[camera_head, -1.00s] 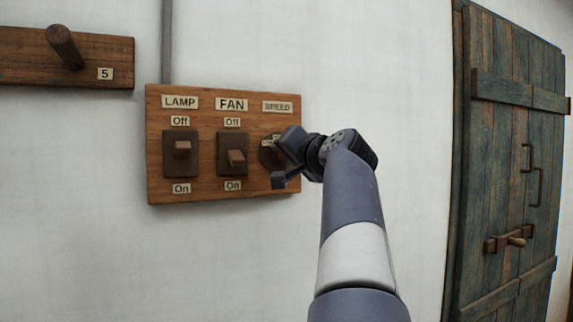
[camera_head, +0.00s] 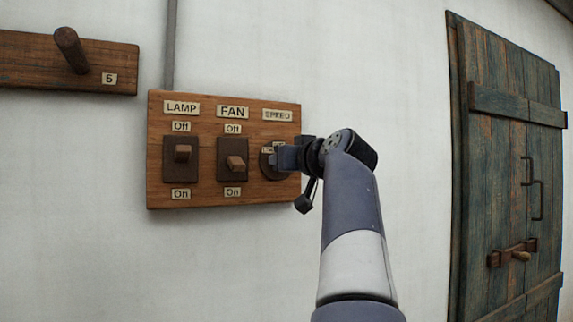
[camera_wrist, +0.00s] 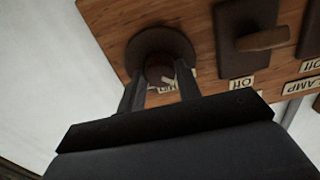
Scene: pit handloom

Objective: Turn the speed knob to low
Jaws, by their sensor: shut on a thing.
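The speed knob (camera_head: 267,163) is a dark round dial at the right of the wooden switch panel (camera_head: 205,201), under the "SPEED" label (camera_head: 277,115). My gripper (camera_head: 275,158) is at the knob in the head view and hides much of it. In the wrist view my gripper (camera_wrist: 158,88) has its two fingers on either side of the knob's centre, shut on it. The knob's round base (camera_wrist: 160,42) shows beyond the fingers. A small setting label (camera_wrist: 172,85) is partly hidden by a finger, and I cannot read the knob's setting.
The lamp switch (camera_head: 182,154) and the fan switch (camera_head: 235,163) are left of the knob. A wooden peg board (camera_head: 30,77) is at upper left. A dark wooden door (camera_head: 500,200) with handles stands at right. Bare white wall lies between panel and door.

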